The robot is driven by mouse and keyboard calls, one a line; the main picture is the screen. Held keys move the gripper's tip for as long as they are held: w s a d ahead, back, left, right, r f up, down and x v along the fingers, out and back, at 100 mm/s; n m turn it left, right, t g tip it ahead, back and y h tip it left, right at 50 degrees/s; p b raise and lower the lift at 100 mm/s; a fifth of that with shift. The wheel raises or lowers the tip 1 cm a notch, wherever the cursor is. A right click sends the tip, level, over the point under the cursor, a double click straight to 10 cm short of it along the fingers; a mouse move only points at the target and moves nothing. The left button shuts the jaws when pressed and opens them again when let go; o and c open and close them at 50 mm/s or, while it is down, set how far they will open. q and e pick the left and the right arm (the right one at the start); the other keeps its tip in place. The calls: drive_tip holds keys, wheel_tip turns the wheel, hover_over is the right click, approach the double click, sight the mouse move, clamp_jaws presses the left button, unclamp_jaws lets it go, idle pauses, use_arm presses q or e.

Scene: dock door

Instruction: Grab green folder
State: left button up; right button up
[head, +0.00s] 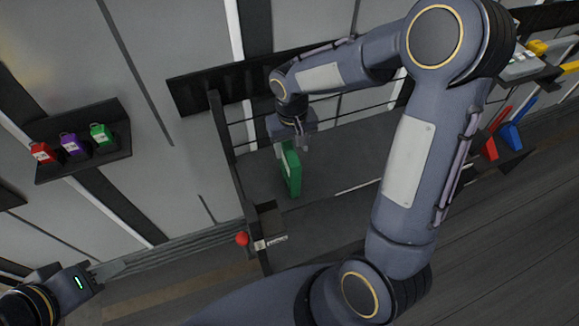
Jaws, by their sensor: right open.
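The green folder (292,172) stands upright, slightly tilted in the picture, on a dark grey surface near the middle of the head view. My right gripper (296,146) is directly above it, pointing down. Its jaws are open and its fingertips are at the folder's top edge. I cannot tell whether they straddle the folder or touch it. The gripper hides part of the folder's top. My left gripper (112,268) is low at the left, far from the folder. I cannot tell whether its fingers are parted.
A dark frame with thin rails (226,150) stands left of and behind the folder. A red knob (242,239) is on its front. A wall shelf (84,166) holds red, purple and green items. Red (491,148) and blue (511,137) objects stand at the right.

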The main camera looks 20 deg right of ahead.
drive_tip(key=f, duration=0.6)
drive_tip(key=shift+w+a+p, duration=0.1)
drive_tip(key=shift+a+p, duration=0.1)
drive_tip(key=shift+p, duration=0.2)
drive_tip(key=shift+r, duration=0.1)
clamp_jaws()
